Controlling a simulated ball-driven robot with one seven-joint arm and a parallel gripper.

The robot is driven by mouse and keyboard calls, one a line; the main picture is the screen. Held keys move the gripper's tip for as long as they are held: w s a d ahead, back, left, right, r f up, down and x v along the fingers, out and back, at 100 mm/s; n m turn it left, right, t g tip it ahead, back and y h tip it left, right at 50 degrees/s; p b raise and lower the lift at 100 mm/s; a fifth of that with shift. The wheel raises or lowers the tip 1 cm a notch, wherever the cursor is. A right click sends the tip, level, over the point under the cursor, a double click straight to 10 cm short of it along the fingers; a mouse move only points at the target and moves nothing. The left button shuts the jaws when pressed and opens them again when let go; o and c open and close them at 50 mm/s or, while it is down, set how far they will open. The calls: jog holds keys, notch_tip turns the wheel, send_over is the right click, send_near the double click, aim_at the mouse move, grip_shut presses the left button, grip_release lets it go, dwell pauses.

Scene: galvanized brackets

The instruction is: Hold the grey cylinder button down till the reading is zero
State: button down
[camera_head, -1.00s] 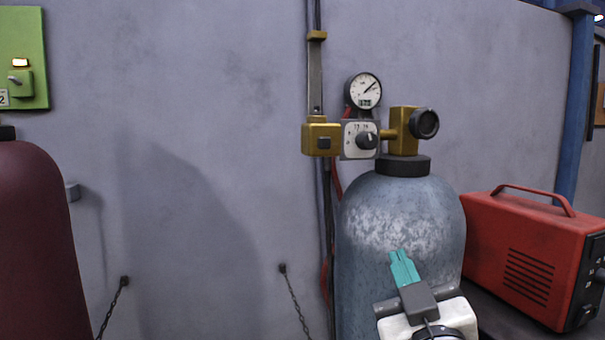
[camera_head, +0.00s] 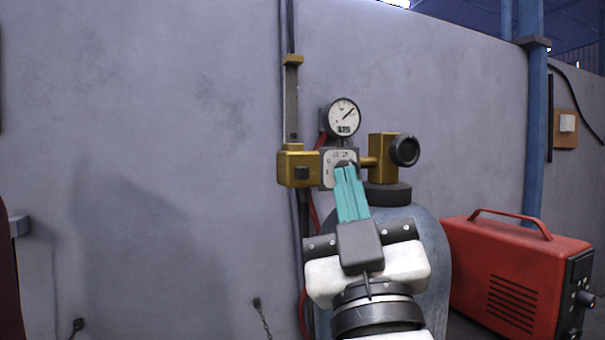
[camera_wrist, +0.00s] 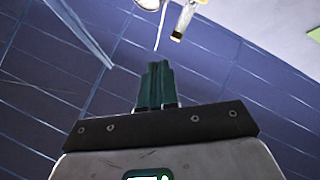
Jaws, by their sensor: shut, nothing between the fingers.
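The blue-grey gas cylinder (camera_head: 432,250) stands against the wall behind my arm. The wrist view shows the shut fingers (camera_wrist: 157,68) from behind.
A black handwheel (camera_head: 405,150) sticks out at the regulator's right. A red machine (camera_head: 510,275) with a handle stands to the right of the cylinder. A red hose runs down behind the regulator.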

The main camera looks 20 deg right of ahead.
jog(key=shift+w+b, duration=1.15)
jog(key=shift+w, duration=3.15)
jog(key=shift+w, duration=0.1)
jog(key=shift+w+b, duration=0.3)
jog(key=shift+b, duration=0.05)
jog(key=shift+w+b, duration=0.3)
jog(key=shift+w, duration=0.2)
dwell(0.4)
jog(key=shift+s, duration=0.9)
jog(key=shift+s+p, duration=0.75)
jog(key=shift+s, duration=1.8)
